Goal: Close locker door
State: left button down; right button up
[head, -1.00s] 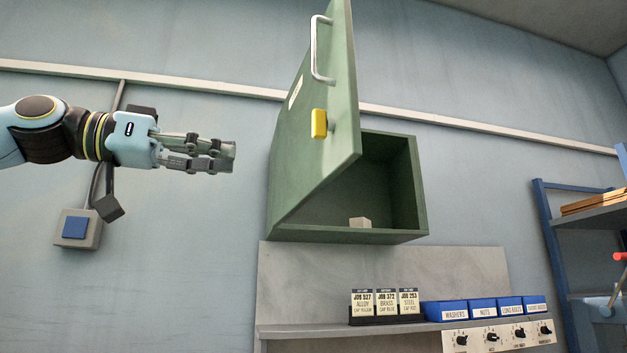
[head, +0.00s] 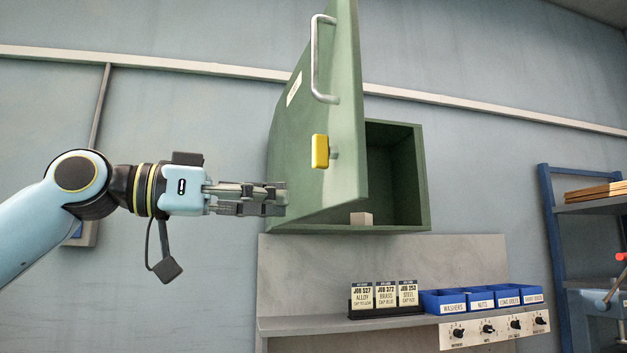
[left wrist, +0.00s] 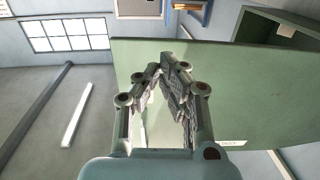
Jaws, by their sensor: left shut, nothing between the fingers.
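The green locker (head: 414,180) hangs on the wall with its door (head: 305,130) standing open, swung out toward me and hinged at the left. The door carries a metal handle (head: 317,62) and a yellow latch knob (head: 320,151). My left gripper (head: 284,198) is shut and empty, at the lower left of the door by its outer face; whether it touches the door I cannot tell. In the left wrist view the fingertips (left wrist: 166,70) lie in front of the green door panel (left wrist: 240,95). My right gripper is not in view.
A small pale block (head: 361,218) sits on the locker floor near its front. Below, a shelf (head: 340,323) holds job cards (head: 383,297) and blue bins (head: 443,301). A blue rack (head: 553,230) stands at the right.

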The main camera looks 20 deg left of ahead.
aim_at(332, 201)
pick_arm(q)
jog(key=p+x, duration=0.3)
jog(key=x, duration=0.2)
jog(key=shift+w+d+r, duration=0.1)
jog(key=shift+w+d, duration=0.1)
jog(key=shift+d, duration=0.1)
jog(key=shift+w+d, duration=0.2)
